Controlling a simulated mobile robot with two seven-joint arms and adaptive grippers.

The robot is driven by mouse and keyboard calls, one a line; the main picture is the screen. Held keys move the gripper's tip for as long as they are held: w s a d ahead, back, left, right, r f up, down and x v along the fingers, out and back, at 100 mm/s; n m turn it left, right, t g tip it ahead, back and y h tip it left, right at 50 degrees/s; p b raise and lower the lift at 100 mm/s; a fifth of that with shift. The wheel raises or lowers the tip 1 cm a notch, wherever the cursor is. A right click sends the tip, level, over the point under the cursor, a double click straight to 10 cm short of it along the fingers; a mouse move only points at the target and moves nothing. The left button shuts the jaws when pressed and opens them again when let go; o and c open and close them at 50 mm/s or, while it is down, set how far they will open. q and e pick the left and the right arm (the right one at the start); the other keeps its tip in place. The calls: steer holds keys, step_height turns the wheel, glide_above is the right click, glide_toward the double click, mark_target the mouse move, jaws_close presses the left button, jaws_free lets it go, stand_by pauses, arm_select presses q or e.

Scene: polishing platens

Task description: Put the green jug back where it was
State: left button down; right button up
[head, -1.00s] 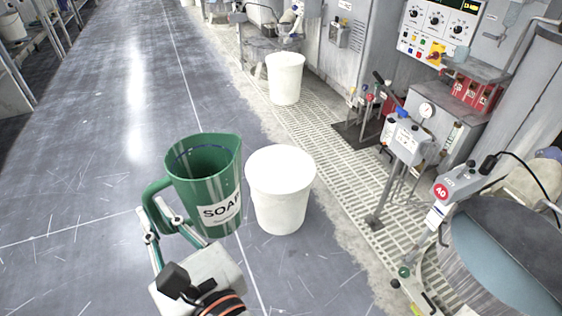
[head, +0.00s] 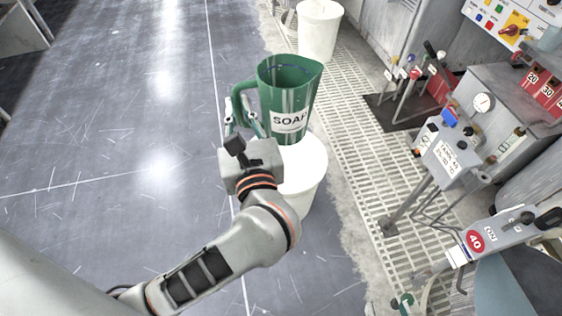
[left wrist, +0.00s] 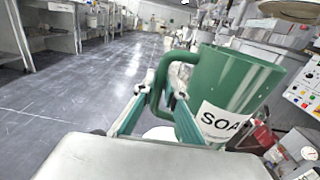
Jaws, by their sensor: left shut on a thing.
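The green jug (head: 287,92) with a white SOAP label is upright in the head view, over or just above the far part of the white lidded bucket (head: 305,165). I cannot tell whether its base touches the lid. My left gripper (head: 247,118) is shut on the jug's handle, on its left side. In the left wrist view the jug (left wrist: 232,85) fills the right half, with the gripper's fingers (left wrist: 155,108) at the handle. My arm hides part of the bucket's near left side. My right gripper is not in view.
A second white bucket (head: 319,30) stands further back by the floor grating (head: 360,160). The grey floor (head: 100,150) on the left is clear.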

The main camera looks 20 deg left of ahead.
arm_select(q)
steer(key=w+a+f+m+t+h, duration=0.1)
steer(key=w+a+f+m+h, duration=0.2)
steer(key=w+f, duration=0.45)
steer(key=w+a+f+m+t+h, duration=0.1)
steer(key=w+a+f+t+h, duration=0.15)
steer(key=w+a+f, duration=0.45)
steer(key=shift+g+h, duration=0.45)
steer(key=f+b, duration=0.3)
steer(key=f, duration=0.3)
steer(key=d+f+b, duration=0.1)
steer(key=f+b, duration=0.2)
steer(key=f, duration=0.4)
steer(key=f+b, duration=0.3)
steer(key=f, duration=0.3)
steer(key=shift+w+d+f, duration=0.2)
steer(key=shift+w+d, duration=0.05)
steer(key=shift+d, duration=0.15)
steer(key=shift+w+r, duration=0.1)
steer(key=shift+r, duration=0.15)
steer(key=c, duration=2.5)
jaws_free()
steer(key=shift+f, duration=0.25)
steer(key=o, duration=0.4)
arm_select(e)
steer(key=s+a+m+t+y, duration=0.1)
steer(key=a+m, duration=0.7)
steer(key=shift+s+a+m+y, duration=0.3)
steer(key=shift+a+m, duration=0.1)
